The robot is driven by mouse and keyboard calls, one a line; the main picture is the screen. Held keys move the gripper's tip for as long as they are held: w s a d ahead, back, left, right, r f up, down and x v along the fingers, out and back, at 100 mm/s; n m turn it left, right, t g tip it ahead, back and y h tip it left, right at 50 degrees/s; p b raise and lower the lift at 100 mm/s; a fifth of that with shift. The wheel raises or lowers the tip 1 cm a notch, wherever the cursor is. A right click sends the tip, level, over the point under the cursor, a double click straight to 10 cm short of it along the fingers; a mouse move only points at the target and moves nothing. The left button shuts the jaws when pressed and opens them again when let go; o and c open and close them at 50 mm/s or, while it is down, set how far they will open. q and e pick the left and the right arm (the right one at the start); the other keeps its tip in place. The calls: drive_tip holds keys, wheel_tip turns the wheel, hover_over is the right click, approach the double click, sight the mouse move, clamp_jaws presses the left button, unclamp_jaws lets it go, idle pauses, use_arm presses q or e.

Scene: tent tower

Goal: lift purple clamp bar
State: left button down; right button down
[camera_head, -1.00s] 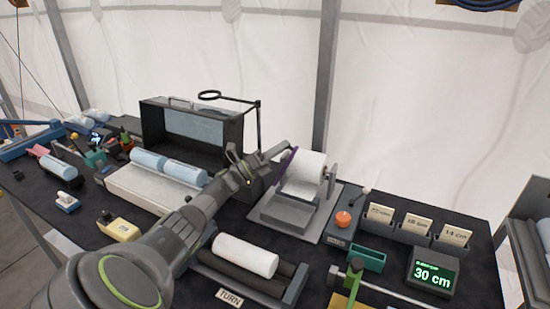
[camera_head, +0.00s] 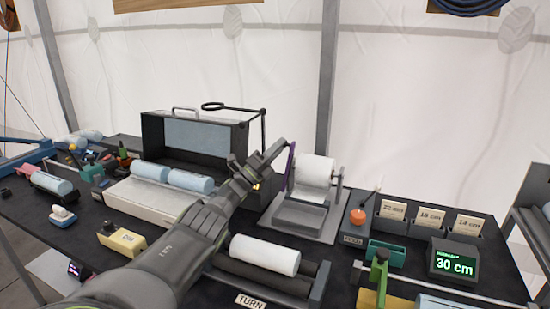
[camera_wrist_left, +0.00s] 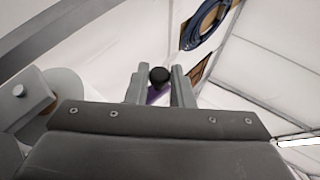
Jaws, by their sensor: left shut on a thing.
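The purple clamp bar (camera_head: 290,162) stands steeply, nearly upright, at the left side of the white roll (camera_head: 315,172) on its grey stand. My left gripper (camera_head: 280,152) reaches in from the left and is shut on the bar. In the left wrist view, the purple bar (camera_wrist_left: 156,95) with its dark round knob (camera_wrist_left: 159,76) sits between the two fingers (camera_wrist_left: 158,88). The bar's lower end is partly hidden, and I cannot tell whether it touches the stand. My right gripper is not in view.
A dark open case (camera_head: 200,140) with a ring on a post stands behind my left arm. In front lie a white roll on rollers (camera_head: 265,255) and a display reading 30 cm (camera_head: 453,263). Card holders (camera_head: 430,220) and an orange knob (camera_head: 357,216) are at the right.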

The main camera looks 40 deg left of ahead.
use_arm(q)
drive_tip(key=shift+f, duration=0.1)
idle(0.4)
drive_tip(key=c, duration=1.3)
unclamp_jaws()
wheel_tip(320, 180, up, 10)
drive_tip(key=p, duration=0.9)
drive_tip(key=shift+p, duration=0.4)
